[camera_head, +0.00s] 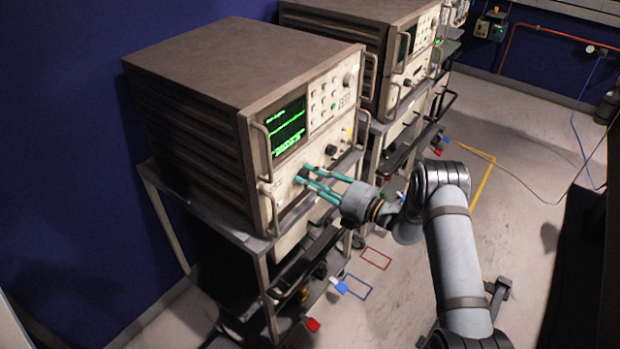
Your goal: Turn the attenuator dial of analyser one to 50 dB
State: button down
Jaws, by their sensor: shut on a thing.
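The near analyser (235,75) is a large beige instrument with a dark brown top, standing on a grey cart. Its green screen (287,126) is lit, with small text too blurred to read. My gripper (304,175) has teal fingers and reaches the lower front panel from the right. It is shut on a dark dial (307,170) below the screen. The fingers hide part of the dial, and its scale and setting cannot be read. Another dark knob (331,150) sits to the right, apart from the fingers.
A second analyser (345,18) stands behind on its own cart. Metal handles (264,150) stick out from the near front panel. The cart's lower shelf (318,285) holds dark items. Open floor (410,280) with coloured outlines lies to the right. A blue wall (60,150) is at the left.

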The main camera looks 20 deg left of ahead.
jog(key=c, duration=1.7)
grip_release()
jog(key=shift+w+d+r, duration=0.2)
jog(key=shift+w+d, duration=0.05)
jog(key=shift+w, duration=0.1)
jog(key=shift+o, duration=1.5)
jog(key=shift+s+a+f, duration=0.1)
jog(key=shift+s+f, duration=0.05)
jog(key=shift+s, duration=0.1)
jog(key=v, duration=1.2)
jog(key=x, duration=1.2)
jog(key=shift+a, duration=0.1)
